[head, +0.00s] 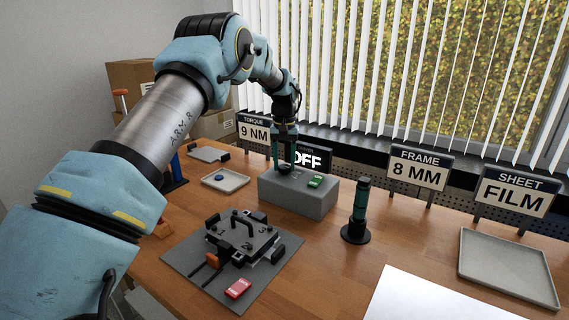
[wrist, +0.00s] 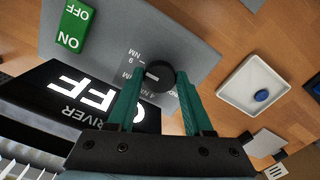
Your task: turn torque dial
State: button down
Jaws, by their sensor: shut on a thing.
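The torque dial (wrist: 160,76) is a round black knob with a white pointer mark. It sits on top of a grey control box (head: 298,196), with printed NM marks beside it. My gripper (head: 284,165) reaches down onto the box, and its green fingers show in the wrist view (wrist: 160,90). The fingers are shut on the dial, one on each side. The torque sign (head: 254,131) reads 9 NM. A green ON/OFF switch (head: 315,181) sits beside the dial. The driver sign (head: 307,159) reads OFF and is partly hidden behind my gripper.
A black and teal driver (head: 360,205) stands upright in a round base. A press fixture (head: 240,240) lies on a grey mat with a red switch (head: 238,288). A small tray (head: 225,181) holds a blue button-like piece. An empty tray (head: 508,266) is at the right.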

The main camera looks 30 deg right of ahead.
aim_at(284, 167)
dwell(0.4)
jog(key=c, duration=0.6)
grip_release()
jog(key=shift+r, duration=0.15)
notch_tip(284, 167, up, 11)
jog(key=b, duration=0.2)
jog(key=shift+f+b, duration=0.2)
jog(key=shift+b, duration=0.15)
jog(key=a+f+n, duration=0.2)
jog(key=a+n, duration=0.1)
jog(key=a, duration=2.1)
jog(key=s+a+f+n, duration=0.1)
jog(key=s+a+f, duration=0.1)
jog(key=s+a, duration=0.4)
jog(key=s+a+f+n+t, duration=0.1)
jog(key=s+a+f, duration=0.1)
jog(key=s+a, duration=0.5)
jog(key=s+a+f, duration=0.2)
jog(key=s+a, duration=0.4)
jog(key=a, duration=0.2)
jog(key=shift+s+a+f+n+t, duration=0.15)
jog(key=shift+s+f+n+t, duration=0.15)
jog(key=shift+n, duration=0.1)
